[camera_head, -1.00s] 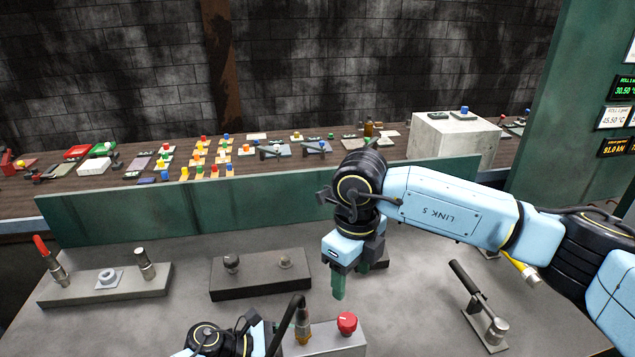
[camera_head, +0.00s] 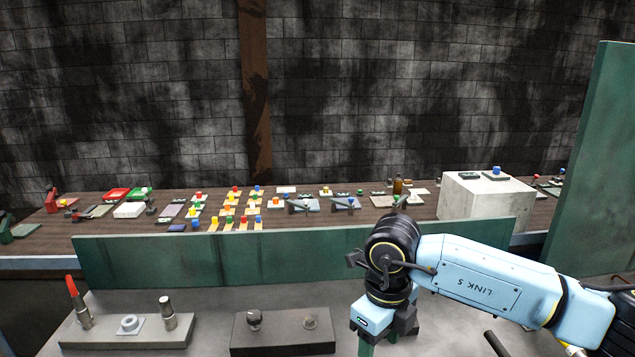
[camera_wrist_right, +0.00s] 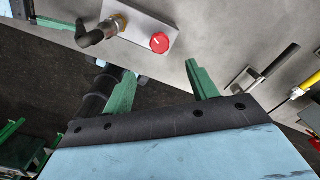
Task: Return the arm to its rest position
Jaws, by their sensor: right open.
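My right arm (camera_head: 480,272) comes in from the right in the head view, bent down at the wrist over the grey bench top. Its gripper points down at the bottom edge, where its fingertips are cut off. In the right wrist view my right gripper (camera_wrist_right: 160,86) shows two green fingers spread apart with nothing between them. Beyond the fingers are a red knob (camera_wrist_right: 160,42) and a brass fitting with a black handle (camera_wrist_right: 103,30) on a grey block. The fingers appear apart from both.
A green panel (camera_head: 200,257) stands behind the bench. A red-handled lever block (camera_head: 120,335) and a dark knob block (camera_head: 283,335) sit left of the arm. A black-handled lever (camera_wrist_right: 275,60) is at right in the wrist view. A wooden shelf with small coloured parts lies behind.

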